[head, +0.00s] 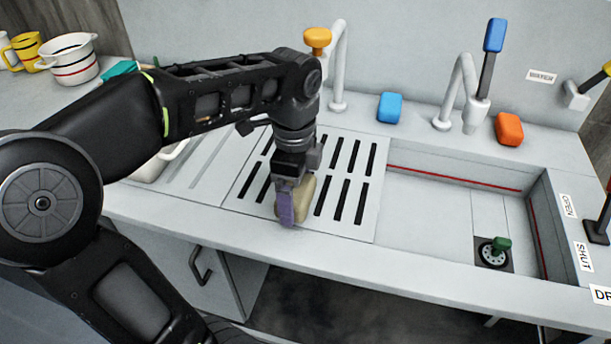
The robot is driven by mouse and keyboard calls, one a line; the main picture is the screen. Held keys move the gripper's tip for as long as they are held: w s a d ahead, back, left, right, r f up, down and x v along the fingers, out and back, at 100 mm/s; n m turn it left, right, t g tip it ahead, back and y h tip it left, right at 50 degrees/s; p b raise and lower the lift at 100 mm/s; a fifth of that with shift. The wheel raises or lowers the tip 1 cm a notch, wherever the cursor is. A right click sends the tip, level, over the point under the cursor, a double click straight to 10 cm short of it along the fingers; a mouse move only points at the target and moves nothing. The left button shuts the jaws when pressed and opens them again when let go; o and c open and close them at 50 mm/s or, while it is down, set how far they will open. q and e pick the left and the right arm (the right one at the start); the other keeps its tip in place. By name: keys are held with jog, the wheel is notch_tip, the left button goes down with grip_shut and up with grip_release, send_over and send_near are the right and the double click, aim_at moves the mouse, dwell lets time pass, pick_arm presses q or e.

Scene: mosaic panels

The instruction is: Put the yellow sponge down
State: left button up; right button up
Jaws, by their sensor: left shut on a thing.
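My left gripper (296,206) points down over the front part of the slotted drainboard (372,222). It is shut on the yellow sponge (304,192), a pale yellow block that shows to the right of a purple finger. The finger hides part of the sponge. I cannot tell whether the sponge touches the slotted board or hangs just above it. My right gripper is not in view.
The sink basin (430,208) with a green-knobbed drain (497,250) lies right. Blue (390,107) and orange (509,129) blocks sit on the back ledge near the taps (462,92). A white striped pot (70,60) stands at the far left. Board around the sponge is clear.

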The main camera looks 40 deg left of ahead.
aim_at(305, 182)
pick_arm(q)
jog(key=w, duration=0.1)
jog(key=w+a, duration=0.1)
jog(key=w, duration=0.3)
jog(key=shift+a+p, duration=0.3)
jog(key=shift+a, duration=0.1)
jog(key=shift+w, duration=0.15)
jog(key=f, duration=0.2)
jog(key=shift+w+a+f, duration=0.15)
jog(key=shift+w+f, duration=0.2)
jog(key=shift+f, duration=0.45)
jog(key=shift+f, duration=0.1)
jog(key=shift+f, duration=0.1)
jog(key=o, duration=0.9)
